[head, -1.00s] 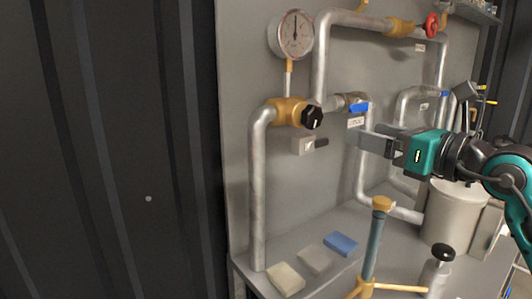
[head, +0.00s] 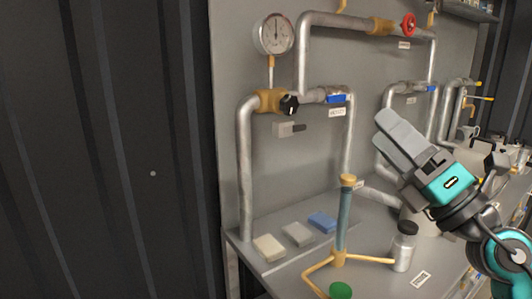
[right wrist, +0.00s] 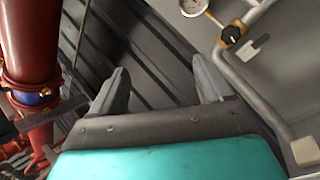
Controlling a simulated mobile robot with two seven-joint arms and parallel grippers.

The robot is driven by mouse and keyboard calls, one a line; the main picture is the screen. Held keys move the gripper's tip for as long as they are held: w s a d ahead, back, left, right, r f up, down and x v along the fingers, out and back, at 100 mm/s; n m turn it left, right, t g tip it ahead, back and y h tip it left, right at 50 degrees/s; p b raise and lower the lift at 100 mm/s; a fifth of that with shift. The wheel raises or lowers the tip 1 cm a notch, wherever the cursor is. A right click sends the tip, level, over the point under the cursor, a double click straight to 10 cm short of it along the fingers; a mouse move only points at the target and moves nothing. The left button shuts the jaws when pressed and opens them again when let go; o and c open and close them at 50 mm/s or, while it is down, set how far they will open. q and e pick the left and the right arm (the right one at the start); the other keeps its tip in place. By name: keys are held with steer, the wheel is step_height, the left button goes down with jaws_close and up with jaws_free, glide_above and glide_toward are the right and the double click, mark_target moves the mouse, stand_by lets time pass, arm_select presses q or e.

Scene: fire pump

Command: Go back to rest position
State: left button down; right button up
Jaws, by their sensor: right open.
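My right gripper (head: 395,135) is raised in front of the pipe panel at the right of the head view, its fingers pointing up and left. In the right wrist view its two fingers (right wrist: 162,90) stand apart with nothing between them. It is clear of the pipes and of the blue-handled valve (head: 337,98). The black knob (head: 289,105) and red handwheel (head: 408,25) sit on the pipework, away from the gripper. My left gripper is not in view.
The bench (head: 290,270) holds several blocks, including a blue one (head: 322,222), a tube on a yellow stand (head: 342,220) and a black-capped bottle (head: 404,245). A dark ribbed wall (head: 110,150) fills the left. A red pipe (right wrist: 30,45) shows in the right wrist view.

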steer(key=s+d+f+m+g+h, duration=0.2)
steer(key=d+f+m+h, duration=0.4)
steer(key=f+m+h, duration=0.7)
steer(key=s+d+f+m+g+h, duration=0.1)
steer(key=s+d+f+m+h, duration=0.3)
steer(key=f+m+h, duration=0.9)
steer(key=s+a+f+m+g+y, duration=0.4)
steer(key=s+f+g+y, duration=0.2)
steer(key=s+f, duration=0.25)
steer(key=s+a+f+m+g+y, duration=0.3)
steer(key=s+f+g+y, duration=0.3)
steer(key=s, duration=0.3)
steer(key=w+a+f+t, duration=0.2)
steer(key=w+f+t, duration=0.4)
steer(key=f, duration=0.3)
steer(key=shift+w+a+t+y, duration=0.3)
steer(key=shift+w+a+t, duration=0.1)
steer(key=shift+w, duration=0.15)
